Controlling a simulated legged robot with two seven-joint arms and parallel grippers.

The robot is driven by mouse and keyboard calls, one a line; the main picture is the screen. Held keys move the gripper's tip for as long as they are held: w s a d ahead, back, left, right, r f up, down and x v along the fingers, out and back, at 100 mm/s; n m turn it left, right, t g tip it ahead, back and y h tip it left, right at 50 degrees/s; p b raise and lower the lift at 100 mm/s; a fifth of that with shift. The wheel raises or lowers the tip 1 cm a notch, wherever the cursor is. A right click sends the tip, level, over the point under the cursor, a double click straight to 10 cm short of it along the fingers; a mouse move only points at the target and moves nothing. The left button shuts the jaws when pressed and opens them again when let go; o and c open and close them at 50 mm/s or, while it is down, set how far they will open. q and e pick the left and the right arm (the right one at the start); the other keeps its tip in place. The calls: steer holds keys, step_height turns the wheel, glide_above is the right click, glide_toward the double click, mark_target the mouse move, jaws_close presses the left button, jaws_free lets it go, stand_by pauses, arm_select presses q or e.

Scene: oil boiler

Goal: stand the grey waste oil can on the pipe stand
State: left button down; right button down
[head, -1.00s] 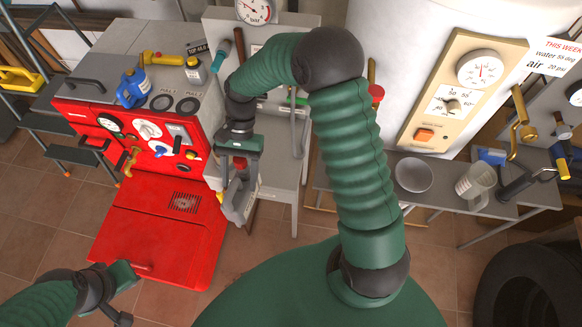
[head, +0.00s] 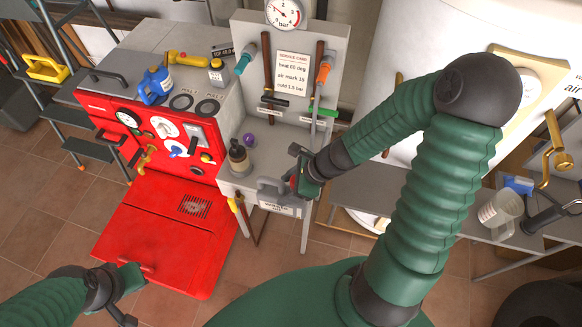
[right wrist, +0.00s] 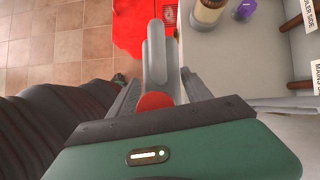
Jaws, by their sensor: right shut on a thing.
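The grey waste oil can (head: 277,207), its label partly readable, hangs at the front edge of the grey bench in the head view. My right gripper (head: 300,183) is shut on it. In the right wrist view the can's grey upper part (right wrist: 155,58) stands between the fingers, with a red part (right wrist: 155,102) close to the palm. The can's underside is hidden. My left gripper (head: 128,294) is at the lower left, away from the can; its jaw gap is not clear. I cannot make out the pipe stand for certain; a yellow-topped pipe (head: 239,208) shows left of the can.
The red boiler (head: 160,210) stands left. A side table with a measuring jug (head: 499,214) is right. Open tiled floor lies in front.

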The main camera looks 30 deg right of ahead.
steer(key=w+d+f+p, duration=0.3)
steer(key=w+d+f, duration=0.2)
steer(key=w+d, duration=0.4)
steer(key=shift+w+d, duration=0.15)
steer(key=shift+w, duration=0.9)
steer(key=shift+c, duration=2.2)
jaws_free()
steer(key=shift+r, duration=0.1)
